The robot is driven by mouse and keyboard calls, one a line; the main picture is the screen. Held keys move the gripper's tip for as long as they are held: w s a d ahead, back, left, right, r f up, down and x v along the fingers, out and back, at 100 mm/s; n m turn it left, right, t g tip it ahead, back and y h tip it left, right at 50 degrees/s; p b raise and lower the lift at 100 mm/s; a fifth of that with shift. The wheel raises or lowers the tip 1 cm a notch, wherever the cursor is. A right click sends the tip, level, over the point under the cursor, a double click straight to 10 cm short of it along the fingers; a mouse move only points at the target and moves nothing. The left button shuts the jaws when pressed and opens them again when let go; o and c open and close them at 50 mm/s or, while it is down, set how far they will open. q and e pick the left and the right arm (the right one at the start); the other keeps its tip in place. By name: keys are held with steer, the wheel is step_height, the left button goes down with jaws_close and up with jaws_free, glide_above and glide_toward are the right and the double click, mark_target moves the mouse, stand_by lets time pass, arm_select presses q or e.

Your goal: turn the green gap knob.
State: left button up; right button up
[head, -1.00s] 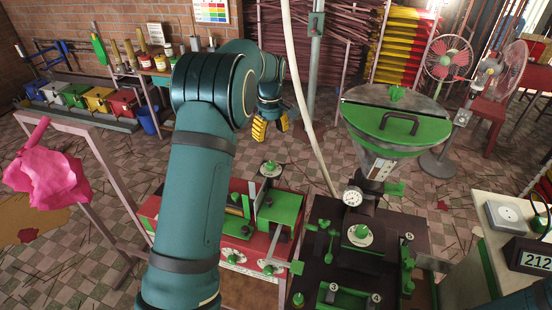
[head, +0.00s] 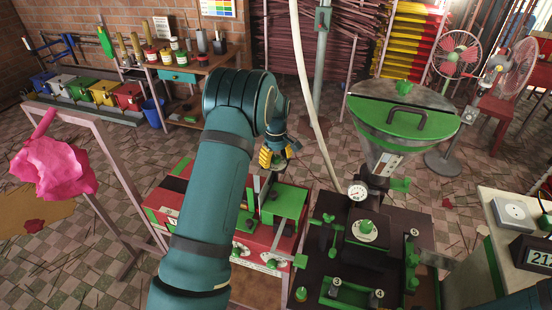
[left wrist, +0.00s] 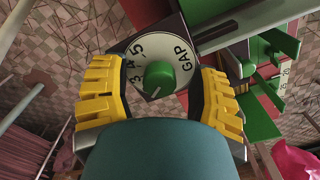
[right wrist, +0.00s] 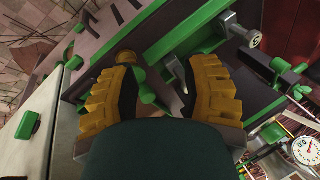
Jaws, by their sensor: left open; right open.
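The green gap knob (left wrist: 159,76) sits on a white dial marked GAP, with the numbers 5, 4 and 3 visible, in the left wrist view. A short light mark on the knob points down and left, below the 3. My left gripper (left wrist: 160,100) is open, with a yellow finger on each side of the knob and space between. In the head view my left gripper (head: 274,158) is over the back of the red and green machine (head: 290,202) and hides the knob. My right gripper (right wrist: 163,95) is open in the right wrist view, over green machine parts.
A dark machine with a green-lidded hopper (head: 405,113) and another knobbed dial (head: 365,230) stands to the right. A counter with a scale (head: 513,214) is at far right.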

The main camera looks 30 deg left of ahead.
arm_select(q)
steer(key=shift+o, duration=0.2)
jaws_close()
steer(key=shift+m, duration=0.4)
steer(key=shift+m+b, duration=0.3)
steer(key=shift+m, duration=2.8)
steer(key=shift+c, duration=0.2)
jaws_free()
